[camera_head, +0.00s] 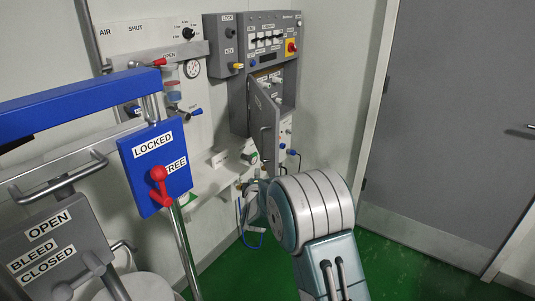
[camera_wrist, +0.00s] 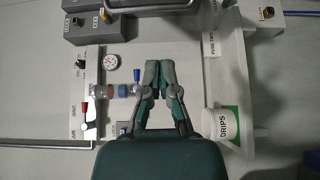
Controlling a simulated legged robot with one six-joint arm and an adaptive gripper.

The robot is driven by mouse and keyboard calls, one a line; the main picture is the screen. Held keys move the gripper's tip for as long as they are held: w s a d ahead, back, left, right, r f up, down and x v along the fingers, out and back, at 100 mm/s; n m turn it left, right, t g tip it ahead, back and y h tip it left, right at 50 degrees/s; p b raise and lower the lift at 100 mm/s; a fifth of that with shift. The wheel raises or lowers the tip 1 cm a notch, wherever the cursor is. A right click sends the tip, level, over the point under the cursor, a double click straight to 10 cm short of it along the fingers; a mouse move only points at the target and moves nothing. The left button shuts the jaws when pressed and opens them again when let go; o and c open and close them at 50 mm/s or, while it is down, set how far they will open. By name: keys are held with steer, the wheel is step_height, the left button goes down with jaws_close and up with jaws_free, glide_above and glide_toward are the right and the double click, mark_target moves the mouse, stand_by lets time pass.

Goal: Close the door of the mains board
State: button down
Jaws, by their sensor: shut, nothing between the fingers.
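The mains board (camera_head: 268,45) is a grey box with switches on the wall, top centre in the head view. Its grey door (camera_head: 264,120) stands open below the switch panel, swung out from the box, with a handle on its face. Part of the interior shows beside it. My gripper (camera_wrist: 160,66) is shut and empty in the wrist view, in front of the wall panel, below a dark grey edge with a bar; I cannot tell whether that is the door. In the head view my arm shows, but the gripper's fingers are not distinguishable.
A blue LOCKED/FREE plate (camera_head: 156,165) with a red lever and a blue beam stand at the left front. A gauge (camera_wrist: 110,62) and fittings are left of my gripper; a DRIPS cup (camera_wrist: 224,122) is lower right. Green floor (camera_head: 390,265) is clear before the grey room door (camera_head: 460,110).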

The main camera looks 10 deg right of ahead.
steer(key=w+d, duration=0.6)
steer(key=w, duration=0.4)
stand_by(0.7)
